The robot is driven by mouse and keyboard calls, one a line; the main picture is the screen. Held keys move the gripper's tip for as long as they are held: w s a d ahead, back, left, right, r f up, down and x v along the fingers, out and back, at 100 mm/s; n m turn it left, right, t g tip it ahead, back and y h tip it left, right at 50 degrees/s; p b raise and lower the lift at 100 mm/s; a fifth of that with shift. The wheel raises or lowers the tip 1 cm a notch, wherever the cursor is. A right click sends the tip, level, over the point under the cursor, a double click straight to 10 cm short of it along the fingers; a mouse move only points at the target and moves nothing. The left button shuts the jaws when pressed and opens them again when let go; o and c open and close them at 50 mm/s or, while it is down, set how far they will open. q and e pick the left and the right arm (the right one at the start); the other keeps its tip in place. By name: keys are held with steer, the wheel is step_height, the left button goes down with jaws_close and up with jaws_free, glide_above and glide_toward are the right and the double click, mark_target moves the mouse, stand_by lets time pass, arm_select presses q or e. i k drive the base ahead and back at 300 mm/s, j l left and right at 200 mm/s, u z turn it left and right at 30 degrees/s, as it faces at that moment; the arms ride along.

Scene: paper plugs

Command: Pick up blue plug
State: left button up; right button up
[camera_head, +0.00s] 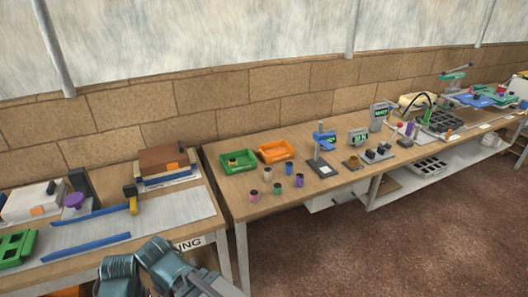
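Several small plugs stand on the right-hand wooden table in the head view. A dark blue plug (289,168) stands at the back right of the group. A purple-blue plug (299,181) stands just in front of it and to the right. A beige plug (267,173), a green plug (277,188) and a pink-red plug (254,195) stand to the left. No gripper touches the plugs. Part of one of my arms shows at the bottom left, well short of them; no fingertips can be made out.
A green tray (238,172) with small items and an orange tray (276,162) lie behind the plugs. A blue-topped stand (322,165) is to their right. The table's front strip (300,205) is clear. A second table on the left holds a white box (32,203) and blue bars.

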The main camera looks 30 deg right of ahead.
mark_target(289, 166)
steer(key=z, duration=1.4)
steer(key=i+j+z, duration=0.15)
steer(key=z, duration=0.25)
steer(key=i+j+z, duration=0.2)
steer(key=z, duration=0.2)
steer(key=i+j+z, duration=0.4)
steer(key=k+l, duration=0.1)
